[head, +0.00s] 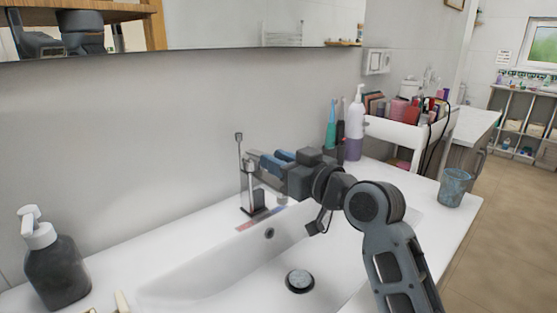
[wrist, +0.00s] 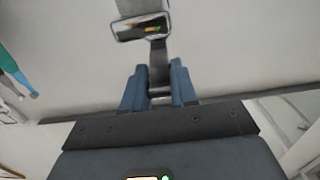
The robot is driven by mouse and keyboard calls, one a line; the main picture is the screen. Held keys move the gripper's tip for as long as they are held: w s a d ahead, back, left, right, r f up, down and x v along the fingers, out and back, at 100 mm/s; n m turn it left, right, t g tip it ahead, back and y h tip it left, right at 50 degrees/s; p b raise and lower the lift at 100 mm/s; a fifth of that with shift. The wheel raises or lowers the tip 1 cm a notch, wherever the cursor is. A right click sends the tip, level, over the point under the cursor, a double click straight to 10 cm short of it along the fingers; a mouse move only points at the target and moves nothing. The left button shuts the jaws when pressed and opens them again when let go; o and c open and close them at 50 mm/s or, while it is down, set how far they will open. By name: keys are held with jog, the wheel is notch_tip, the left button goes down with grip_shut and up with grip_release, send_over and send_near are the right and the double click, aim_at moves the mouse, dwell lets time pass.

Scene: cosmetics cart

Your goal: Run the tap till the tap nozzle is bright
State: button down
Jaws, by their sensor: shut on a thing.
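The chrome tap (head: 246,190) stands upright on the back rim of the white sink. A thin upright rod rises at its left side. My gripper (head: 266,163) reaches in from the right at the tap's upper part. In the wrist view, the blue fingers (wrist: 159,90) stand on both sides of a narrow metal part of the tap (wrist: 158,62), shut on it. A shiny block of the tap lies beyond them. My fingers partly cover the nozzle, and I cannot make out a bright glow on it. No water stream shows.
The white sink (head: 190,275) has a dark round drain (head: 299,281). A dark soap dispenser (head: 54,268) stands at the left. A purple-white bottle (head: 355,128) and a teal toothbrush (head: 331,127) stand behind my arm. A blue cup (head: 454,188) is at the right edge.

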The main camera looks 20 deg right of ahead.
jog(key=shift+w+a+r+g+h+p, duration=0.15)
jog(key=shift+r+g+p, duration=0.4)
jog(key=shift+p, duration=0.9)
jog(key=shift+w+r+g+h+p, duration=0.1)
jog(key=shift+r+g+h+p, duration=0.3)
jog(key=shift+p, duration=1.05)
jog(key=shift+r+g+p, duration=0.3)
jog(key=shift+g+p, duration=0.15)
jog(key=shift+p, duration=0.35)
jog(key=shift+f, duration=0.1)
jog(key=c, duration=0.9)
grip_release()
jog(key=b+v, duration=0.1)
jog(key=v, duration=0.6)
jog(key=shift+s, duration=0.35)
